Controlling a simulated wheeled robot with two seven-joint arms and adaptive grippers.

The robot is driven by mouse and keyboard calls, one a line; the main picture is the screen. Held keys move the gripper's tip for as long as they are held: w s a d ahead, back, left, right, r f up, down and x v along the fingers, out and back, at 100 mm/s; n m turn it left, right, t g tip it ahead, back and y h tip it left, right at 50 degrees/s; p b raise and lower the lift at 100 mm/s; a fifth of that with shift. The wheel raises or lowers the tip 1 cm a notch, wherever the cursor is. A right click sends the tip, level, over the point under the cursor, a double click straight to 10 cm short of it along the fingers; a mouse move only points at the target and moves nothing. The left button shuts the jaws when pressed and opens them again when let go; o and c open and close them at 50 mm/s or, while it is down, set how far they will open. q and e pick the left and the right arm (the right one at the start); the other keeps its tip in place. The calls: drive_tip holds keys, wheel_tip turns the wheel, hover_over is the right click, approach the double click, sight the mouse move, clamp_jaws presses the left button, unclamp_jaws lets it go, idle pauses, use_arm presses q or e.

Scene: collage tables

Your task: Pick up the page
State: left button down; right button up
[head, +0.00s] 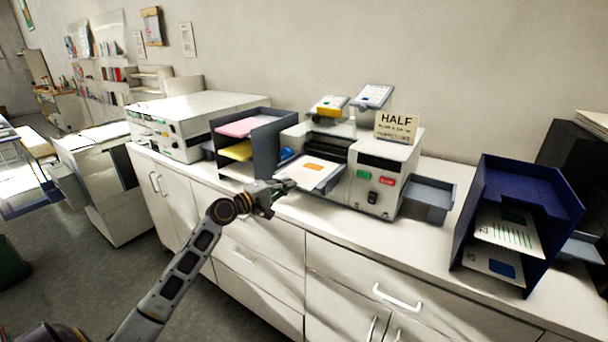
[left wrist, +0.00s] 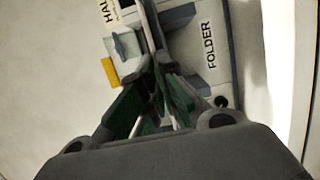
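The page (head: 312,167), white with an orange mark, lies nearly flat at the front of the folder machine (head: 378,178), over its feed tray. My left gripper (head: 285,186) is at the page's near left edge. In the left wrist view the green-padded fingers (left wrist: 155,68) come together at their tips, and a thin strip that looks like the page edge-on (left wrist: 151,28) runs out from between them. Whether the page still touches the tray is hard to tell. My right gripper is not in view.
A grey paper rack (head: 268,136) with pink and yellow sheets stands left of the folder. A HALF sign (head: 396,126) stands on the folder. A grey bin (head: 430,199) and a blue rack (head: 520,205) with printed pages are to the right. The counter between them is clear.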

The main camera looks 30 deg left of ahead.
use_arm(q)
drive_tip(key=shift+r, duration=0.1)
wheel_tip(320, 180, up, 10)
idle(0.7)
idle(0.6)
